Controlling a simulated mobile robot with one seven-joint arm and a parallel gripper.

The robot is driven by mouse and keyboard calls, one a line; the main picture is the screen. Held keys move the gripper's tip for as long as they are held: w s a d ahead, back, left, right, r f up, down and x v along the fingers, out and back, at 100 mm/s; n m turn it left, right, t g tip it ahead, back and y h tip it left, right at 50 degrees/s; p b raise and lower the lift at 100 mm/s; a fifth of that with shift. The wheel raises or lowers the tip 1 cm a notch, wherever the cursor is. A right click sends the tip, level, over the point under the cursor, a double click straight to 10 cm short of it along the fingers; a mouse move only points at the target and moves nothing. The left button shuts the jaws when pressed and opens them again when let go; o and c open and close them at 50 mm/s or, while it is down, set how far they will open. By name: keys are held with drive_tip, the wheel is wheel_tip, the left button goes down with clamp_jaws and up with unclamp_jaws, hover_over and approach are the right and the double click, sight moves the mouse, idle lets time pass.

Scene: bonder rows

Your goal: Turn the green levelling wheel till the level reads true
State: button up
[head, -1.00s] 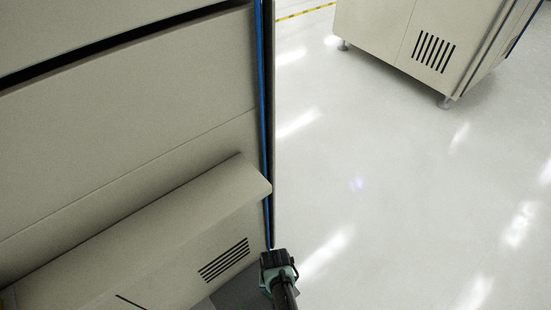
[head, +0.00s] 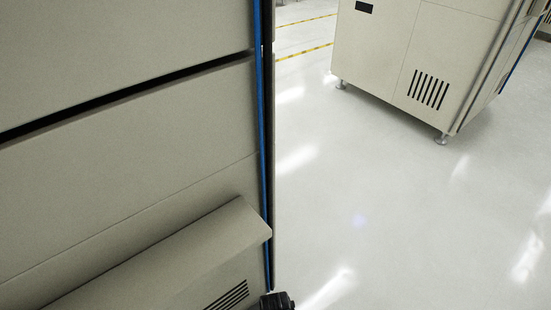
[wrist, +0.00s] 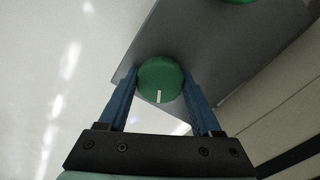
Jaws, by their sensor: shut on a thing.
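In the wrist view a round green wheel (wrist: 161,80) with a white mark sits at the edge of a grey plate (wrist: 205,45). The white mark points toward the bottom of the picture. My gripper (wrist: 160,88) has its two blue fingers on either side of the wheel, shut on it. Part of a second green round thing (wrist: 236,1) shows at the top edge of the wrist view. In the head view only a dark part of my arm's end shows at the bottom edge; the fingers and wheel are hidden there. No level shows in either view.
A large beige machine (head: 120,150) with a protruding ledge (head: 170,260) fills the left of the head view. Another beige machine (head: 400,70) on feet stands at the upper right. Open pale floor (head: 400,220) lies between them. Yellow lines (head: 305,50) mark the floor farther back.

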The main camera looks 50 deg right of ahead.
drive_tip(key=o, duration=1.4)
drive_tip(key=shift+r, duration=0.1)
wheel_tip(320, 180, up, 13)
drive_tip(key=p, duration=0.9)
drive_tip(key=shift+p, duration=0.4)
